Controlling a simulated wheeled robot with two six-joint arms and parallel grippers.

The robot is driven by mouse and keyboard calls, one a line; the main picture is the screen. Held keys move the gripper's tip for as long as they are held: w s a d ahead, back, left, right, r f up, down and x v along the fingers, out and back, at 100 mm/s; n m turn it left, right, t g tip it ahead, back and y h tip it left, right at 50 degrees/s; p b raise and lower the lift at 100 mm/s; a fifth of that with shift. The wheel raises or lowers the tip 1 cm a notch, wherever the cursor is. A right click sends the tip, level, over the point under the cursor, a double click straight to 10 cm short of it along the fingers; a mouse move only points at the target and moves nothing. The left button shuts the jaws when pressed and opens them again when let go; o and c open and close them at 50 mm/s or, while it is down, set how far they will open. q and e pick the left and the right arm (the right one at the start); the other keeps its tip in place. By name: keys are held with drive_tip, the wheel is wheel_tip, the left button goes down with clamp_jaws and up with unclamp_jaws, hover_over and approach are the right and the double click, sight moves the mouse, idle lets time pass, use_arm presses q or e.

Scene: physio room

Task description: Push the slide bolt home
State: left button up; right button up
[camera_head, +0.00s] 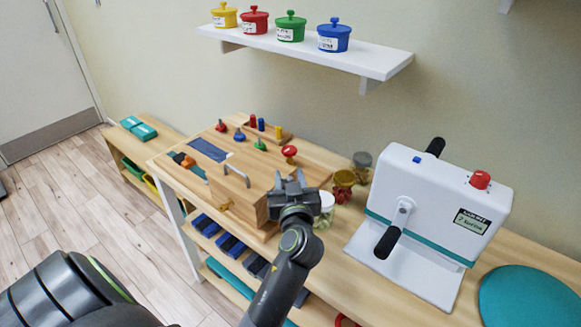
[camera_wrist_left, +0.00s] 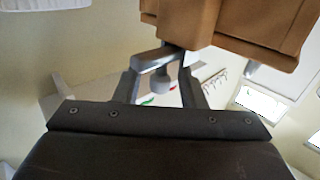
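A wooden activity box (camera_head: 236,200) stands on the bench, with a pale handle on its front door. Its wood also fills the top of the left wrist view (camera_wrist_left: 240,22). My left gripper (camera_head: 290,182) is at the box's right-hand end, close against it. In the left wrist view its grey fingers (camera_wrist_left: 168,62) reach up to the underside of the wood. A small grey cylindrical knob (camera_wrist_left: 162,82) shows between the fingers; I cannot tell whether they touch it. The slide bolt is not clearly visible in the head view, where my gripper covers that end. My right gripper is out of view.
A white crank machine (camera_head: 440,200) with black grips stands to the right. Small jars (camera_head: 344,184) stand right behind the gripper. Coloured pegs and knobs stick up from the box top. A wall shelf (camera_head: 310,46) holds several coloured pots. A teal disc (camera_head: 528,298) lies far right.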

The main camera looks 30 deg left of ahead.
use_arm(q)
drive_tip(key=shift+r, duration=0.1)
drive_tip(key=shift+s+d, duration=0.1)
drive_tip(key=shift+c, duration=0.6)
clamp_jaws()
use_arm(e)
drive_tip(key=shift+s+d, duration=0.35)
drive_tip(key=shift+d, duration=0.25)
